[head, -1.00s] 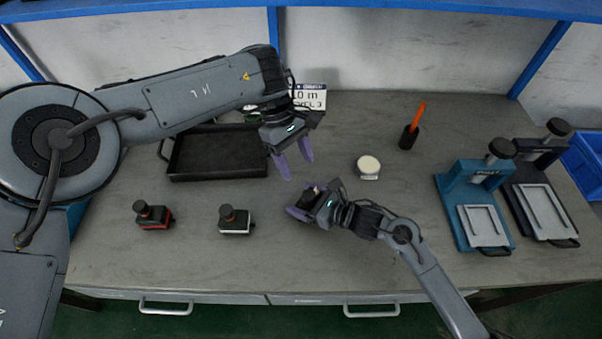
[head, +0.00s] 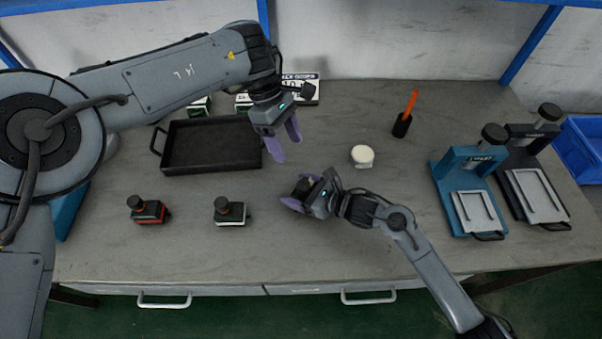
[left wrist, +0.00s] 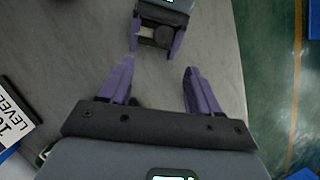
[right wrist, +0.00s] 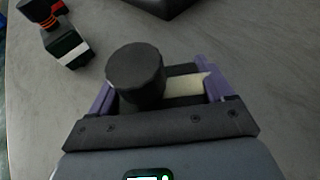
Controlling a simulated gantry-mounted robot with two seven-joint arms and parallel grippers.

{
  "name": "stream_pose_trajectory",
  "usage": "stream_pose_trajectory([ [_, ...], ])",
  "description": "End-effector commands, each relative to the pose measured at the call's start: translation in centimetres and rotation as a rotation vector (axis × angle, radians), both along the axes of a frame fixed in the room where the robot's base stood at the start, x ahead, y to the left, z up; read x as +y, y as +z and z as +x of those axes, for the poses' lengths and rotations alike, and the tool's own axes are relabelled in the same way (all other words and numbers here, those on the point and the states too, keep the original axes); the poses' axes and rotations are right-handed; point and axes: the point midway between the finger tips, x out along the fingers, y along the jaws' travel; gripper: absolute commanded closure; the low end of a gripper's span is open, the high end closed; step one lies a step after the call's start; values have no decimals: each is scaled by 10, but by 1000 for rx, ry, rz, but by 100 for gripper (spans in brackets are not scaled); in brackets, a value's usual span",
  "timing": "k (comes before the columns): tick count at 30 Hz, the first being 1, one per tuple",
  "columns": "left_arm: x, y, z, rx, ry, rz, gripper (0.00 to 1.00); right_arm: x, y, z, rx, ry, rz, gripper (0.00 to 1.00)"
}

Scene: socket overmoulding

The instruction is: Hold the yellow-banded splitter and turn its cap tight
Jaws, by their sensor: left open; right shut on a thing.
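The splitter (head: 304,187) is gripped low over the middle of the bench. In the right wrist view its round black cap (right wrist: 136,76) sits to the left on the dark body, with a pale cream-yellow band (right wrist: 188,87) beside it. My right gripper (head: 297,193) is shut on this splitter, with a purple finger on each side. My left gripper (head: 285,143) is open and empty, behind and slightly left of the splitter, apart from it. In the left wrist view the splitter (left wrist: 158,38) shows ahead, beyond my open left fingers (left wrist: 160,70).
A red-banded splitter (head: 149,212) and a white-banded one (head: 231,213) stand at left front. A black tray (head: 212,170) lies behind them. A white round container (head: 362,156), an orange-handled tool in a black holder (head: 402,125) and blue and black presses (head: 455,185) (head: 515,165) stand rightward.

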Motion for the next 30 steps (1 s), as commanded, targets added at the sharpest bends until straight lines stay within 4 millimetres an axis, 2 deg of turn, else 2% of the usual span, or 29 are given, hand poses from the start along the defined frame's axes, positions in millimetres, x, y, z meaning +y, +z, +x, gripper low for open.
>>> stream_pose_trajectory([
  [9,13,-8,12,99,701,198,38,0,0,0,-1,0,1,51],
  [16,14,-11,15,170,1265,311,38,0,0,0,-1,0,1,51],
  [30,7,-8,4,297,2401,404,38,0,0,0,-1,0,1,51],
])
